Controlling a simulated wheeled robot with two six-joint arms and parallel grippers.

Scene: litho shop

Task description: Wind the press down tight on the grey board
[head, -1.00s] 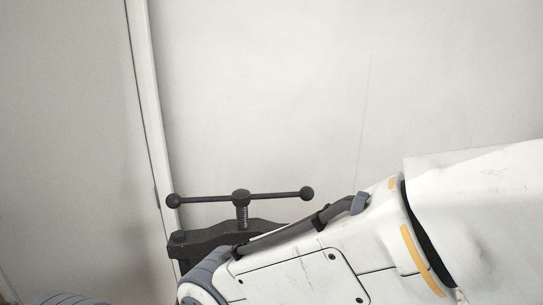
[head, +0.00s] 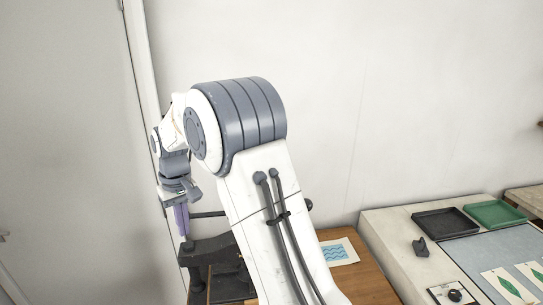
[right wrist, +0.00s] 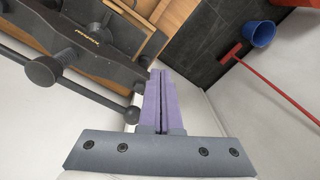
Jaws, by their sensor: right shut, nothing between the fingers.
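The black press (head: 212,250) stands on the wooden bench, partly hidden behind my right arm. Its handle bar (head: 205,214) lies across above the crossbeam; the right ball end shows beyond my arm. My right gripper (head: 184,232), with purple fingers, points down at the bar's left end. In the right wrist view the fingers (right wrist: 158,75) are shut and empty. The handle's ball end (right wrist: 132,114) is just left of them; I cannot tell if they touch. The screw head (right wrist: 42,70) and the beam (right wrist: 95,42) show there too. I cannot make out the grey board. My left gripper is out of view.
A print with blue waves (head: 338,251) lies on the wooden bench (head: 362,283) right of the press. A pale counter (head: 385,235) beyond holds a black tray (head: 445,223) and a green tray (head: 495,213). A blue bucket (right wrist: 259,33) stands on the floor.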

